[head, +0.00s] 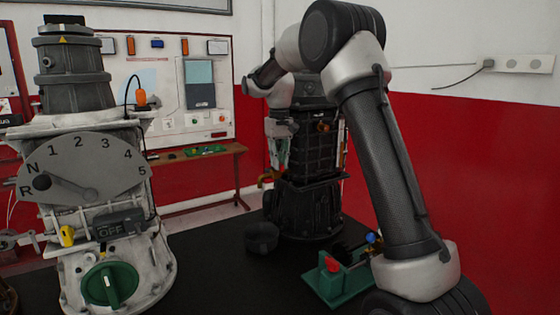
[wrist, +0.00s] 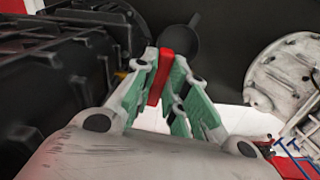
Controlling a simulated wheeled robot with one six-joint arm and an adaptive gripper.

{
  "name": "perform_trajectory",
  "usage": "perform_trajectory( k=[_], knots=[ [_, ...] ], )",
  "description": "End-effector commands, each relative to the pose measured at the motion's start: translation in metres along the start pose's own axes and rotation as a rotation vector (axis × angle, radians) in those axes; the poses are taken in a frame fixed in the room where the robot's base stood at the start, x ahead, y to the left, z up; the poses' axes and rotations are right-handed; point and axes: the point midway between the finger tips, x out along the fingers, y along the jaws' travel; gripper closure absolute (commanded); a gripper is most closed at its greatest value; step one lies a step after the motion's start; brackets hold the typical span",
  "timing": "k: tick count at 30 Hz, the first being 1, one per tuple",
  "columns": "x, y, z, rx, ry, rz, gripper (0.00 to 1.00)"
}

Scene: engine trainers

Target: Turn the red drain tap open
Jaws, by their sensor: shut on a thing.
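The red drain tap handle (wrist: 158,78) stands between the green pads of my gripper (wrist: 160,88) in the wrist view. The pads press on it from both sides, so my gripper is shut on it. A small bit of brass (wrist: 121,75) shows just left of the fingers, beside the dark engine (wrist: 60,75). In the head view the black engine (head: 308,205) stands at the back of the dark table, and my gripper (head: 272,145) is small at its upper left side. The tap's body is mostly hidden by the fingers.
A black bowl (head: 262,238) stands on the table (head: 225,275) left of the engine's foot. A grey gearbox trainer (head: 100,220) with a dial fills the left. A green stand (head: 338,284) with red and blue parts is at the front right.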

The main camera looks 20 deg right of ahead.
Motion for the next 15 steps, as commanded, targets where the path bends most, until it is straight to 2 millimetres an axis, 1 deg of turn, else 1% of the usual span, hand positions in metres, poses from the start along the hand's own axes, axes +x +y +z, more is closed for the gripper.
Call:
perform_trajectory(
  k=[15],
  knots=[
    [0.0, -0.014, -0.003, 0.474, 0.0, 0.0, 1.0]
  ],
)
